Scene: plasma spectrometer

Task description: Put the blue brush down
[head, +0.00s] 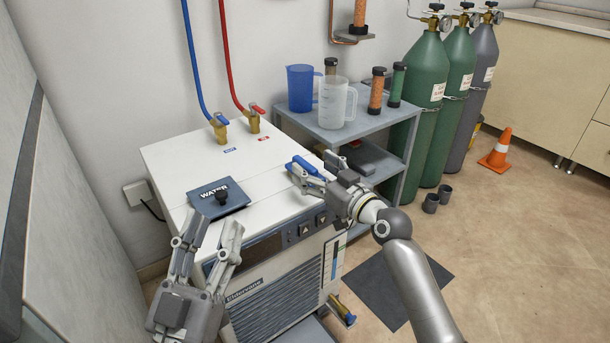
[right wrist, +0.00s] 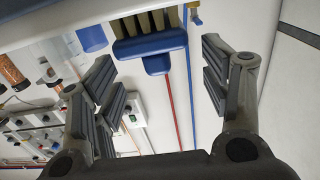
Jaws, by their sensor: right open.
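The blue brush (head: 303,165) is at the right part of the white top of the chiller (head: 265,185), partly hidden by my right gripper (head: 313,174). In the right wrist view the brush (right wrist: 150,45) shows its blue body and dark bristles, just beyond and between the spread fingers of the right gripper (right wrist: 163,80). Those fingers are open and stand apart from the brush. Whether the brush rests fully on the top is hard to tell. My left gripper (head: 209,242) is open and empty at the chiller's front left edge.
A grey cart (head: 350,134) with jugs is behind; gas cylinders (head: 424,90) stand farther right.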

